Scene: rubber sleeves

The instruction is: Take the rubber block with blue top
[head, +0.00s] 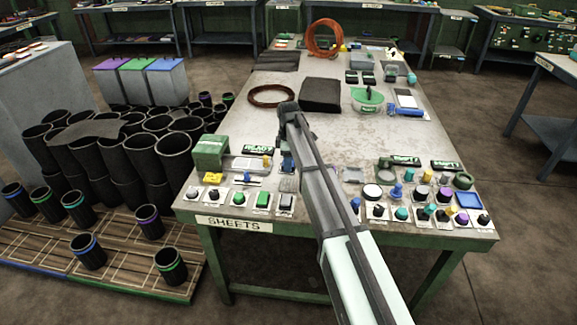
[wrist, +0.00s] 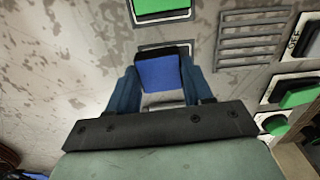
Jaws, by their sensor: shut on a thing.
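The rubber block with a blue top (wrist: 157,74) sits between the two dark blue fingers of my gripper (wrist: 160,82) in the wrist view. The fingers press on its left and right sides, and a pale grey face shows below the blue one. My gripper is shut on it. In the head view my gripper (head: 287,160) is over the front part of the table (head: 240,135), left of centre. The arm hides most of the block there. I cannot tell whether the block still touches the surface.
A yellow-topped piece (head: 212,179) and a green box (head: 210,151) are to the left. Several buttons and knobs line the table's front edge. A coil (head: 271,96) and a black rubber sheet (head: 321,95) lie behind. Black sleeves (head: 173,153) stand on the floor at left.

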